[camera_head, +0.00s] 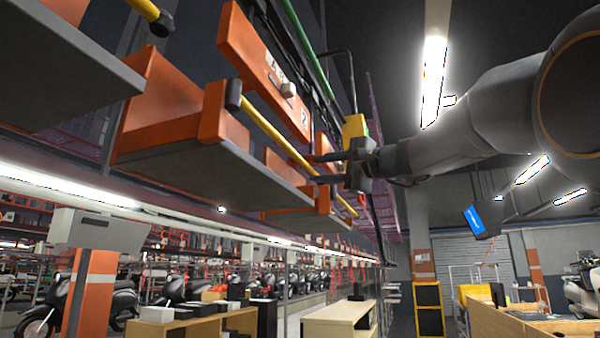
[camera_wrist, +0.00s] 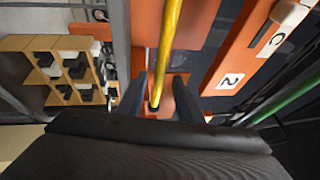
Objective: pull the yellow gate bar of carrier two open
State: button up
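The yellow gate bar (camera_head: 272,130) runs slantwise along the near side of an orange carrier with a grey tray (camera_head: 215,172). A black knob caps its upper left end. A plate marked 2 (camera_head: 305,118) shows behind the bar, and the 2 also shows in the wrist view (camera_wrist: 229,81). My gripper (camera_head: 312,169) reaches in from the right at the bar's lower half. In the wrist view the bar (camera_wrist: 166,50) passes between my two dark fingers (camera_wrist: 157,92), with a gap on each side. My gripper is open, and I see no contact with the bar.
Another carrier tray (camera_head: 60,75) with its own yellow bar (camera_head: 145,10) hangs at upper left. A green rail (camera_head: 305,45) runs overhead behind the carriers. Shelving (camera_head: 335,322) stands well below. The space right of the bar holds my arm.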

jog(key=shift+s+a+p+x, duration=0.1)
jog(key=shift+p+x, duration=0.5)
jog(key=shift+x, duration=0.65)
jog(key=shift+s+a+p+x, duration=0.15)
jog(key=shift+p+x, duration=0.5)
jog(key=shift+x, duration=0.65)
jog(key=shift+s+a+p+x, duration=0.1)
jog(key=shift+p+x, duration=0.5)
jog(key=shift+x, duration=0.65)
jog(key=shift+c, duration=0.4)
grip_shut()
